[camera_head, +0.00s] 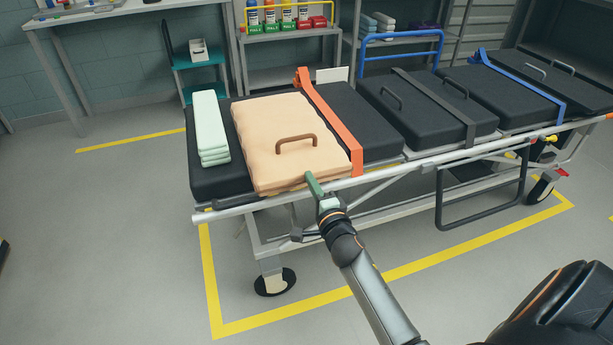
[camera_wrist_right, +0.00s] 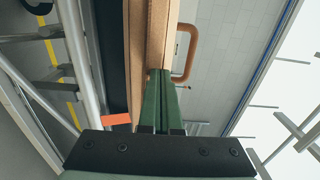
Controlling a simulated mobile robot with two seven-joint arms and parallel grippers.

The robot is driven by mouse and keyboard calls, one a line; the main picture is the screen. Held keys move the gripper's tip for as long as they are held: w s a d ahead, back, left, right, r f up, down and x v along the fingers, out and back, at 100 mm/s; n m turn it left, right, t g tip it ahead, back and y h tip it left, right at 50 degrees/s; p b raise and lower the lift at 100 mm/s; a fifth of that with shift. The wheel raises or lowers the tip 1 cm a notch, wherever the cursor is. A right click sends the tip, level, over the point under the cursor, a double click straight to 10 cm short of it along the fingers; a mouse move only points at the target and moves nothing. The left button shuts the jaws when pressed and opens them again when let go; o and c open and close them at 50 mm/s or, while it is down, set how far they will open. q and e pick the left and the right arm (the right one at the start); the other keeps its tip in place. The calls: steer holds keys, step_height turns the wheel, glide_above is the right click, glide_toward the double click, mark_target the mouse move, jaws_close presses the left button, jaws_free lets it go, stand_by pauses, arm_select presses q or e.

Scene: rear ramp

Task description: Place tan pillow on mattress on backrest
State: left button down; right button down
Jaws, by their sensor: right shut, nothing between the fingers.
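The tan pillow (camera_head: 268,125) lies flat on the black mattress (camera_head: 205,178) at the left end of the stretcher, with its brown handle (camera_head: 296,143) facing up. My right gripper (camera_head: 313,183) is at the pillow's near edge, its green fingers shut with nothing between them. In the right wrist view the shut fingers (camera_wrist_right: 159,98) point at the pillow's side (camera_wrist_right: 150,45); I cannot tell whether they touch it. The handle also shows there (camera_wrist_right: 188,52). My left gripper is not in view. I cannot make out a separate raised backrest.
A pale green folded stack (camera_head: 210,128) lies left of the pillow. An orange strap (camera_head: 328,115) crosses the mattress to its right. A white side rail (camera_head: 380,173) runs along the near edge. Shelves with bottles (camera_head: 285,18) stand behind.

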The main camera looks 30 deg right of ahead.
mark_target(283, 128)
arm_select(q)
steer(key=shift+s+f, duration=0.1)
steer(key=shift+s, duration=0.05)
